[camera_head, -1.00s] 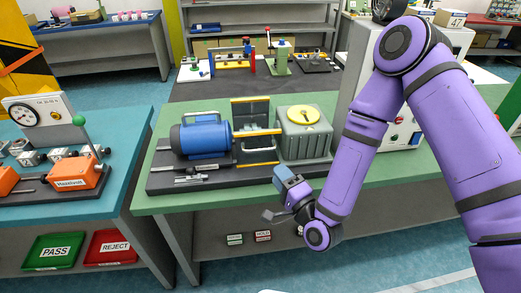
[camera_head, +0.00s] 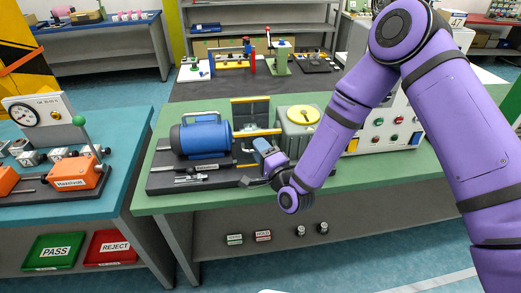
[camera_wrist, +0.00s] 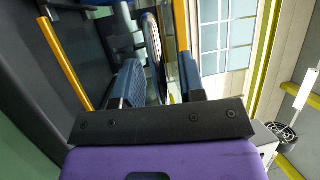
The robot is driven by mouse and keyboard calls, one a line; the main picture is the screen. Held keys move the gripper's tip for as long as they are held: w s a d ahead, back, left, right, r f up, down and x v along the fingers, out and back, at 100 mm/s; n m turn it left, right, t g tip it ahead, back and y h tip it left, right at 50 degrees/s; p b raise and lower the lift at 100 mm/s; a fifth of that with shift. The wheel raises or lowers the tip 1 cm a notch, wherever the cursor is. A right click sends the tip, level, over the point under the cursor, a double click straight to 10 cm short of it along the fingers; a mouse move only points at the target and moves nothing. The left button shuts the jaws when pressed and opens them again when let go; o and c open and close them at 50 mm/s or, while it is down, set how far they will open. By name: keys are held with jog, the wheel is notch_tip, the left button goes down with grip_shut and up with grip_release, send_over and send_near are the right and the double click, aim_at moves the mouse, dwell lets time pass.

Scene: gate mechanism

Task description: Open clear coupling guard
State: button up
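The coupling guard (camera_head: 250,112) stands between the blue motor (camera_head: 201,138) and the grey gearbox (camera_head: 298,127) with its yellow disc. Its dark, see-through panel and yellow edge bars show in the head view. My gripper (camera_head: 262,147) is at the front of the guard and hides part of it and of the gearbox. A yellow bar (camera_wrist: 66,66) lies left of the fingers. I cannot tell whether a finger touches the guard.
The machine sits on a dark base plate (camera_head: 165,181) on the green bench (camera_head: 190,202). Small metal tools (camera_head: 190,178) lie at its front. A white control box (camera_head: 390,125) with buttons stands at the right. A teal table (camera_head: 110,190) is at the left.

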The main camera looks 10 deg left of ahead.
grip_shut()
jog(key=shift+r, duration=0.1)
